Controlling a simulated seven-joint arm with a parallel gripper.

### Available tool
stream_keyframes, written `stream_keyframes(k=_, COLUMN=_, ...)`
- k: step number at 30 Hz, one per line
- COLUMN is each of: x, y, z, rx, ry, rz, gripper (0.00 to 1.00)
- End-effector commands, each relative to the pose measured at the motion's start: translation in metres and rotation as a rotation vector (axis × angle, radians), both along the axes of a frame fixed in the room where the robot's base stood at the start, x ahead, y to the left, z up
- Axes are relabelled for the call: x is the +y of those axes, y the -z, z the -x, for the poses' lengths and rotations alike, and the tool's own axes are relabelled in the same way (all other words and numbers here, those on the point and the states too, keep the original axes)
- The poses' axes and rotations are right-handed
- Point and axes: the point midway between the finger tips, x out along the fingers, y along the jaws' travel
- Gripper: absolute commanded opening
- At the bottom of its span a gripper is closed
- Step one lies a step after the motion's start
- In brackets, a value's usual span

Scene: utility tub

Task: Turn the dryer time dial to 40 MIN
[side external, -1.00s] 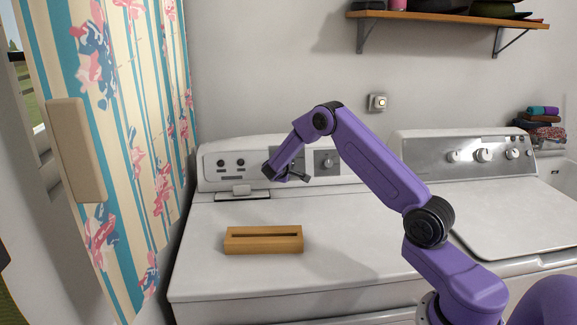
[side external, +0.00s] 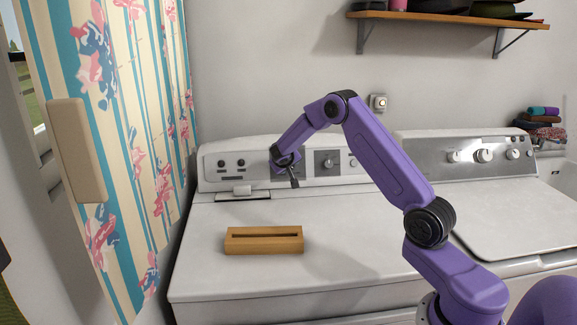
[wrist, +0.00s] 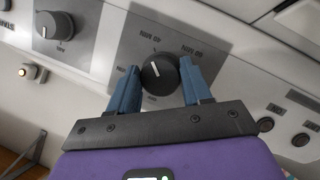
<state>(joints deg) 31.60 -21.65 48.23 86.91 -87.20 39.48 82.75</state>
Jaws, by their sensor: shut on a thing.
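The dryer time dial (wrist: 160,73) is a round dark knob on a grey panel in the wrist view. The blue fingers of my gripper (wrist: 159,68) stand on either side of it, shut on it. A white pointer line on the knob points up in the picture, slightly left. Labels around it appear upside down and blurred; two above look like MIN marks, and I cannot tell which one the pointer meets. In the side external view my gripper (side external: 290,175) is at the dryer's back panel (side external: 225,163) and hides this dial.
Another dark knob (wrist: 54,30) is beside the time dial, and shows right of my gripper in the side external view (side external: 327,162). Small round buttons (wrist: 265,125) lie on the other side. A wooden slotted block (side external: 264,240) sits on the white dryer top (side external: 350,230), otherwise mostly clear.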

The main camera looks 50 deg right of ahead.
Motion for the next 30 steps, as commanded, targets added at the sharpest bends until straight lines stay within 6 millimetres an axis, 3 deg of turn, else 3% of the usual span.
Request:
stream_keyframes(k=21, x=0.0004, y=0.0000, z=0.0000, rx=-0.052, ry=0.026, rz=-0.053, gripper=0.18)
stream_keyframes(k=22, x=0.0004, y=0.0000, z=0.0000, rx=-0.052, ry=0.026, rz=-0.053, gripper=0.52)
stream_keyframes(k=24, x=0.0004, y=0.0000, z=0.0000, rx=-0.052, ry=0.026, rz=-0.052, gripper=0.74)
stream_keyframes(k=30, x=0.0003, y=0.0000, z=0.0000, rx=-0.051, ry=0.026, rz=-0.052, gripper=0.74)
